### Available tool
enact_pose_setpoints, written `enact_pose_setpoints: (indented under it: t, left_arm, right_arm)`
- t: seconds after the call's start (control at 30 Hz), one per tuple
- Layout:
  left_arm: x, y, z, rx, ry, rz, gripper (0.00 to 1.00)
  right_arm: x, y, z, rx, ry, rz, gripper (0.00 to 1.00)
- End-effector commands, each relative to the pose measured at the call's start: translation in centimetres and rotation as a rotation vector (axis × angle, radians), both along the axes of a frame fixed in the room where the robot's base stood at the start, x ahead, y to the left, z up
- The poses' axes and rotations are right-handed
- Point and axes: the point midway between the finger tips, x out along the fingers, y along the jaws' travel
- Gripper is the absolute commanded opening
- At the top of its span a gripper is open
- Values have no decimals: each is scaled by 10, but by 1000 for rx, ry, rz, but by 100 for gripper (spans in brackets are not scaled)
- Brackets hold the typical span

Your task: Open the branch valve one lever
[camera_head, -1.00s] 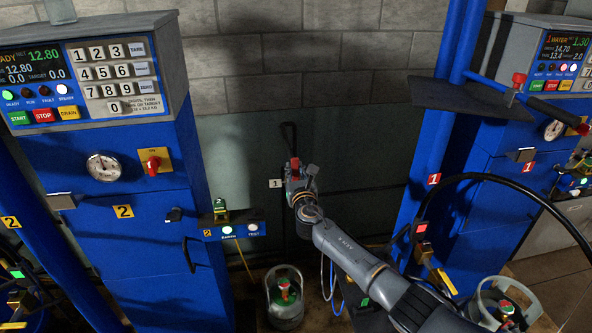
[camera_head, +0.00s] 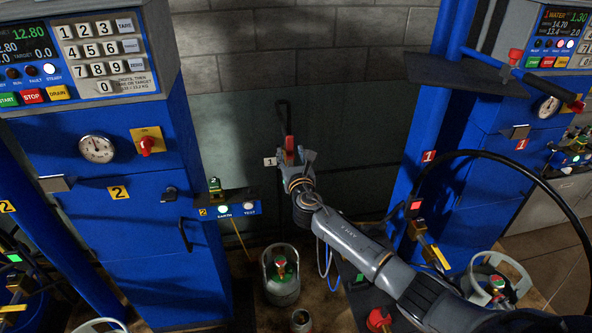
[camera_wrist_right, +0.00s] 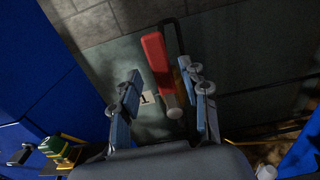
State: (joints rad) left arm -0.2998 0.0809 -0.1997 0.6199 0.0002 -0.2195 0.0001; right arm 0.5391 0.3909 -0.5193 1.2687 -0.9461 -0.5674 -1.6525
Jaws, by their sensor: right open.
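The branch valve one lever, a red handle (camera_head: 289,146), shows just beyond my right gripper in the head view, beside the white "1" tag (camera_head: 270,162). In the right wrist view the red lever (camera_wrist_right: 157,62) points up and slightly left, with its round pale end near the fingertips. My right gripper (camera_head: 299,158) is open. In the right wrist view its two blue-grey fingers (camera_wrist_right: 162,98) stand on either side of the lever's lower part, and I see no clear contact. The valve body is largely hidden by the gripper. My left gripper is not in view.
Blue scale cabinets stand left (camera_head: 165,250) and right (camera_head: 470,150). A gas cylinder (camera_head: 281,275) stands on the floor below. A black hose (camera_head: 530,175) arcs at the right. A dark pipe (camera_head: 283,112) rises behind the lever, against the wall.

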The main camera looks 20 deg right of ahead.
Motion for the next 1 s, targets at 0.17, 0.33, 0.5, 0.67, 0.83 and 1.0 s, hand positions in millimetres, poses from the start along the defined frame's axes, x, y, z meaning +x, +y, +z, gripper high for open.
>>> enact_pose_setpoints:
  t: [0.17,0.33,0.5,0.67,0.83,1.0]
  left_arm:
    - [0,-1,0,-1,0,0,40]
    - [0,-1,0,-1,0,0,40]
    - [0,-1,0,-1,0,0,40]
    - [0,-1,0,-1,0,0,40]
    - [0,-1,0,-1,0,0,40]
    - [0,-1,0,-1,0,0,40]
  right_arm:
    - [-34,8,-1,-1,1,2,45]
    - [-61,15,-1,-1,1,2,45]
    - [-79,19,-1,-3,2,0,45]
    - [-84,20,0,-2,0,0,45]
    - [-84,20,0,-2,0,0,45]
    - [-84,20,0,-2,0,0,45]
